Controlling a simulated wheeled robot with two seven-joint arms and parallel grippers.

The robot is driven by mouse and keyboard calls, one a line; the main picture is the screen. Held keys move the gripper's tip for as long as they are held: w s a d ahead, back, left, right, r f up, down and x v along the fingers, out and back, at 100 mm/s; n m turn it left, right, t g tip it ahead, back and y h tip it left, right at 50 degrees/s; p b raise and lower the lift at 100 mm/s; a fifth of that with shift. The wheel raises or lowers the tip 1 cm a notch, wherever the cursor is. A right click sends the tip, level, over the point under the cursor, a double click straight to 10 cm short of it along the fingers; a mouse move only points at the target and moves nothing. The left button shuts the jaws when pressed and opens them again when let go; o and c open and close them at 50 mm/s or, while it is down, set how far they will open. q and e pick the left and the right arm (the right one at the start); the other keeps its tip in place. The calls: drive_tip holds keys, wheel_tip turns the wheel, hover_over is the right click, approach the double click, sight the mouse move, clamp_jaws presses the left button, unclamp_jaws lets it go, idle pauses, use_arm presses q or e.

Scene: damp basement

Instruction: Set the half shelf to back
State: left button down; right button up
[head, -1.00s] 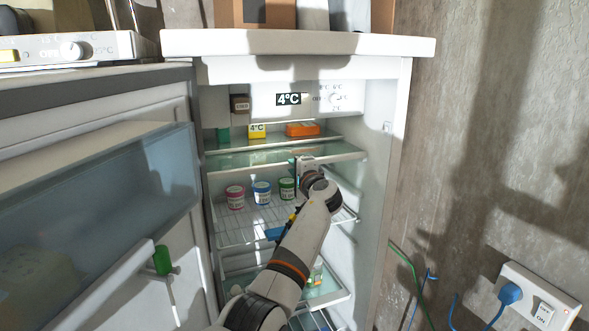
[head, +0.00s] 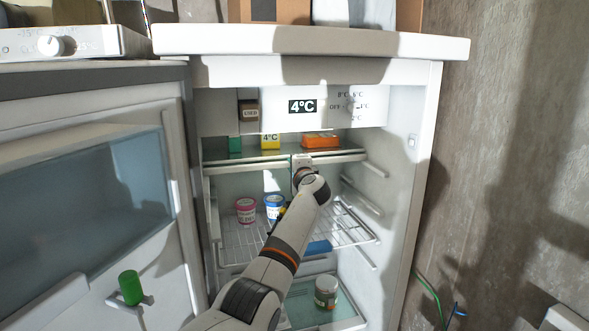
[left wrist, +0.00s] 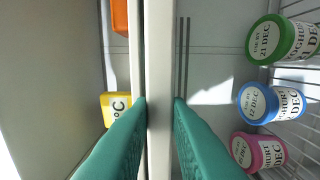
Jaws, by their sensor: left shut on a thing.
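The half shelf (head: 235,169), a glass pane with a pale front rim, is in the upper part of the open fridge in the head view. My left gripper (head: 300,162) is at the middle of its front edge. In the left wrist view, the teal fingers of the left gripper (left wrist: 160,105) are shut on the pale rim of the half shelf (left wrist: 159,60), one on each side. Another pale rail (left wrist: 137,50) runs parallel and close to it. My right gripper is out of view.
A yellow box (head: 270,141), an orange box (head: 320,140) and a green item (head: 235,146) stand behind the shelf edge. Pink (head: 246,210) and blue (head: 273,205) jars stand on the wire rack below; a green jar (left wrist: 270,40) shows in the wrist view. The fridge door (head: 95,220) is open left.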

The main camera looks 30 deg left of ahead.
use_arm(q)
drive_tip(key=shift+r, duration=0.15)
drive_tip(key=c, duration=1.6)
unclamp_jaws()
drive_tip(key=shift+o, duration=1.3)
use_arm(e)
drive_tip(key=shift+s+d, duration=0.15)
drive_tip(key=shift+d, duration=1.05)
